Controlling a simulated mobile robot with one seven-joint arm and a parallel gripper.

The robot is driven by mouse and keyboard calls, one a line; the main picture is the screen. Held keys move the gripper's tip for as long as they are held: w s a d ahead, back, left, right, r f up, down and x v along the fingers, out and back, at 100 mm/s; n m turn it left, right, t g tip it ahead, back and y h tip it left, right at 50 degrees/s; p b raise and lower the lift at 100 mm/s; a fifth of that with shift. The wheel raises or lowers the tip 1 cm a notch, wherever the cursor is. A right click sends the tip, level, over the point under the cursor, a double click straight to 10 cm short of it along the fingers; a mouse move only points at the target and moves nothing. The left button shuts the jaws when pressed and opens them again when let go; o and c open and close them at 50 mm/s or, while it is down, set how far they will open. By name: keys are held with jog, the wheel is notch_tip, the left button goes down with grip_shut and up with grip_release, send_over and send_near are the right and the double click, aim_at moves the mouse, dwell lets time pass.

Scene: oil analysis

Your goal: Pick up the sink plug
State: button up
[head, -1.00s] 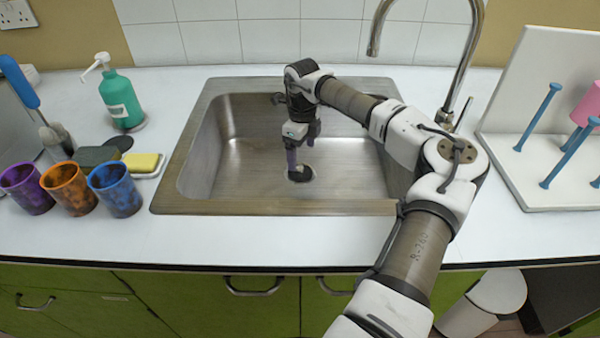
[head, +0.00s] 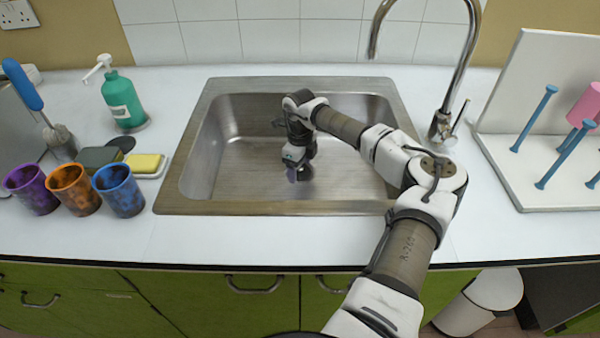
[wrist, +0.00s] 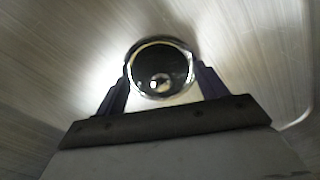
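The sink plug (wrist: 160,66) shows in the wrist view as a dark, glossy disc with a small bright spot near its middle, inside a shiny silver ring on the sink floor. My gripper (wrist: 162,78) has its two purple-blue fingers apart, one on each side of the disc. I cannot tell whether they touch it. In the head view my gripper (head: 299,175) points down low inside the steel sink (head: 225,165), and it hides the plug there.
Sink walls and rim surround my arm. At left stand purple, orange and blue cups (head: 119,190), a yellow sponge (head: 145,163) and a green soap bottle (head: 122,100). A tap (head: 462,75) rises behind my arm, and a drying rack (head: 530,170) stands at right.

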jog(key=c, duration=0.7)
